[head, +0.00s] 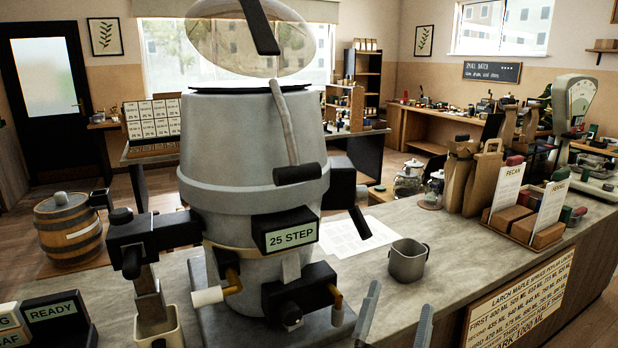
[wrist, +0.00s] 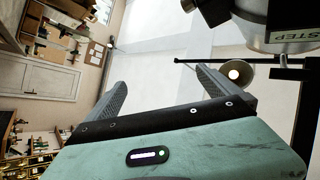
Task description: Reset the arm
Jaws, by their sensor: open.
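My gripper (head: 396,318) shows at the bottom of the head view, its two grey fingers pointing up and apart with nothing between them. It also shows in the wrist view (wrist: 160,88), open and empty, with the ceiling and a hanging lamp beyond the fingers. The fingers are in front of the counter (head: 470,262), to the right of the big grey machine (head: 255,150) with its "25 STEP" label. The rest of my arm is out of the head view.
A grey metal cup (head: 407,260) stands on the counter beyond my fingers. A sheet of paper (head: 352,236) lies behind it. Paper bags (head: 470,175), a card display (head: 522,212) and a scale (head: 580,105) stand to the right. A wooden barrel (head: 68,230) is at the left. The counter right of the cup is clear.

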